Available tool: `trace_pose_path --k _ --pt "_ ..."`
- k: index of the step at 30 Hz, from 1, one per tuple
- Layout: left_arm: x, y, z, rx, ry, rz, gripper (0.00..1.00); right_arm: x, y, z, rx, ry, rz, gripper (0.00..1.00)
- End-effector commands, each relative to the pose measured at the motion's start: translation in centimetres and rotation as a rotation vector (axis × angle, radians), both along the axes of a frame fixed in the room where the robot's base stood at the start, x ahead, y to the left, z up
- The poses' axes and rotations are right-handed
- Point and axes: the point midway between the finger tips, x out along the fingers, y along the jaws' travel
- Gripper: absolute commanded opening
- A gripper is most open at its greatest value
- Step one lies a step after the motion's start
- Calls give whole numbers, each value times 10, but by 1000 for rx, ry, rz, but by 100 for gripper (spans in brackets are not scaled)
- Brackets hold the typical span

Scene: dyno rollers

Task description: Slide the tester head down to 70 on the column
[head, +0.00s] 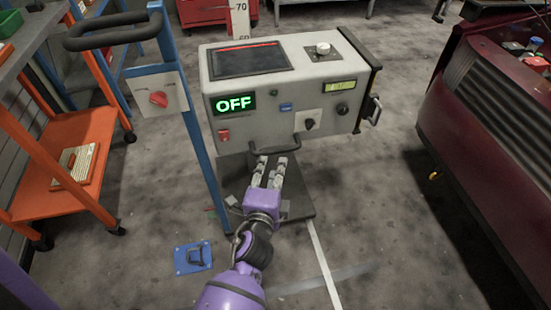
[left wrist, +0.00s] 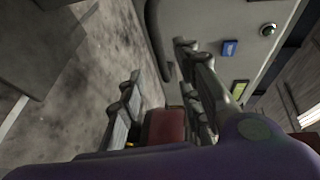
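The tester head (head: 285,85) is a pale grey box with a dark screen, a green OFF display, knobs and a dark bar handle (head: 274,148) under its front edge. The white column scale (head: 240,18) shows behind it, with 70 readable and a lower number partly hidden by the head. My left gripper (head: 271,160) is open, its fingertips pointing up at the bar handle from below and in front. In the left wrist view the fingers (left wrist: 160,75) stand apart, with the handle (left wrist: 155,40) beyond them. I cannot tell whether they touch it. My right gripper is out of view.
A dark base plate (head: 300,200) lies under the head. A blue floor plate (head: 192,258) lies front left. A dark red vehicle (head: 490,110) stands right; floor between is clear.

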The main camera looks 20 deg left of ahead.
Motion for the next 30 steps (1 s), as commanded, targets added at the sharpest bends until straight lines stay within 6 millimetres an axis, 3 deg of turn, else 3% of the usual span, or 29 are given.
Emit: trace_pose_path --k 3,7,26,30 --pt "-17 -3 2 0 2 1 32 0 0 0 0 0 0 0" --pt "-26 -5 5 1 1 1 32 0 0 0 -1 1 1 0" --pt "-27 -6 5 -13 -2 2 32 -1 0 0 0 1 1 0" --pt "-28 -5 3 -182 -16 42 32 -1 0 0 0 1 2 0"
